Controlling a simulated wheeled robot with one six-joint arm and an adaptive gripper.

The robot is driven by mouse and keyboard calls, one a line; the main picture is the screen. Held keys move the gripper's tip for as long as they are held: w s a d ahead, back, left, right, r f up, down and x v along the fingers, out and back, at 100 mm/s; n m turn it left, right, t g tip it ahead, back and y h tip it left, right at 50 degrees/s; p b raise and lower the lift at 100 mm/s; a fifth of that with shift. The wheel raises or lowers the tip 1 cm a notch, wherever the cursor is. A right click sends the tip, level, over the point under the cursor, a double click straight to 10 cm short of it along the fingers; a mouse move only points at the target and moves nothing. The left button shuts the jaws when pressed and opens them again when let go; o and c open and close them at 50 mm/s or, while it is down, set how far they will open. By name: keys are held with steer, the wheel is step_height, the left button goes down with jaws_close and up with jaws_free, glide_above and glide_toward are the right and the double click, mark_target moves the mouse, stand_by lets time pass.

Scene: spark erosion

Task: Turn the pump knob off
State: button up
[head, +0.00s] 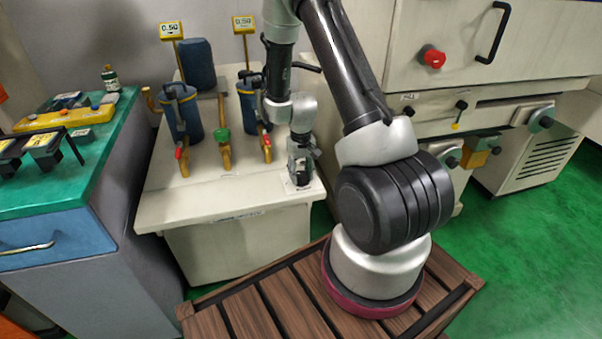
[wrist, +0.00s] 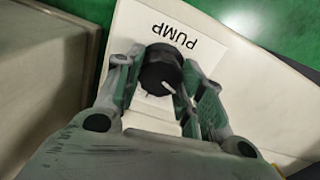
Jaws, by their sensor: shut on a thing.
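The pump knob (wrist: 161,72) is a round black knob with a white pointer line, on a white plate (wrist: 205,52) marked PUMP that appears upside down in the wrist view. My gripper (wrist: 163,85) has one finger on each side of the knob and is shut on it. In the head view my gripper (head: 301,172) reaches down to the front right corner of the cream pump unit (head: 200,205). There the knob is mostly hidden by the fingers. The pointer line slants toward the lower right in the wrist view.
Blue filter canisters (head: 182,115), red-handled valves (head: 180,153) and a green-handled valve (head: 222,135) stand on the unit, left of my gripper. A green-topped bench (head: 95,150) is at left. A cream machine with a red button (head: 431,57) is at right.

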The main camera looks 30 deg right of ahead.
mark_target(301, 173)
steer(key=shift+n, duration=1.9)
steer(key=o, duration=1)
step_height(301, 173, up, 12)
